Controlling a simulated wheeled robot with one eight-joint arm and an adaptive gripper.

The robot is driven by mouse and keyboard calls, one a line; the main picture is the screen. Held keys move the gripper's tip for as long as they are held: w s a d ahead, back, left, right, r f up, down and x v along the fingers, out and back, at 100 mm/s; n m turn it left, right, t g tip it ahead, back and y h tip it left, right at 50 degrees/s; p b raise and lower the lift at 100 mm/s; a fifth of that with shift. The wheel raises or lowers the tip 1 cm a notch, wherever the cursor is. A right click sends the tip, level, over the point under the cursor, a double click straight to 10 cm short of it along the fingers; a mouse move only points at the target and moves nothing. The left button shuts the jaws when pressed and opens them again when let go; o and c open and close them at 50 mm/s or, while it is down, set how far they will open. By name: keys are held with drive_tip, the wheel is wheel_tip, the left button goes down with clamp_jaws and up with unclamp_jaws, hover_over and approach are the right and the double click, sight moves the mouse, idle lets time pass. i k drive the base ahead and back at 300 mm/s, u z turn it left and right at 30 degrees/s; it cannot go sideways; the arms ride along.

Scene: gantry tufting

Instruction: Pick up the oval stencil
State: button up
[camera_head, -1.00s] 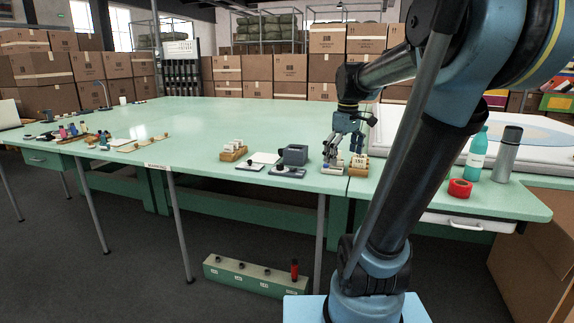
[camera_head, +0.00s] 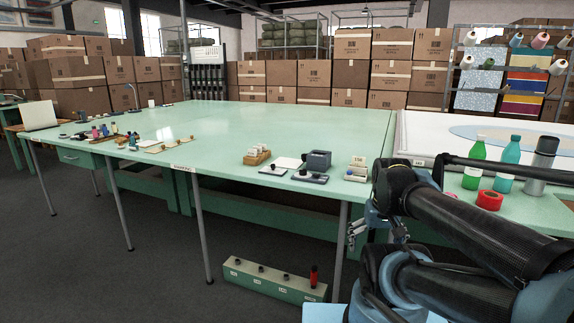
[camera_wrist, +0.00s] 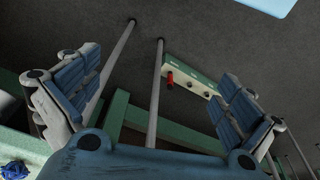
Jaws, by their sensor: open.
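My gripper (camera_head: 355,232) is low in front of the table's front edge, beside my folded arm. In the wrist view my gripper (camera_wrist: 160,100) has its two blue-padded fingers spread wide, with nothing between them. I cannot make out a loose oval stencil for certain in either view. A large pale blue oval (camera_head: 520,133) shows on the white framed surface (camera_head: 420,128) at the right; I cannot tell whether it is a separate piece. The wrist view looks down at the floor and table legs.
The green table (camera_head: 250,120) is mostly clear in the middle. Small blocks (camera_head: 257,156) and a grey device (camera_head: 318,160) stand near its front edge. Bottles (camera_head: 508,163) and red tape (camera_head: 489,199) are at the right. A green box (camera_head: 275,280) lies on the floor.

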sight(171, 145)
drive_tip(key=u, duration=0.2)
drive_tip(key=k, duration=0.3)
drive_tip(key=u, duration=0.85)
drive_tip(key=k, duration=0.9)
drive_tip(key=u, duration=1.25)
drive_tip(key=i, duration=2.05)
drive_tip(key=z, duration=0.4)
drive_tip(key=i, duration=1.05)
drive_tip(key=z, duration=1.25)
drive_tip(key=i, duration=1.1)
drive_tip(key=z, duration=0.6)
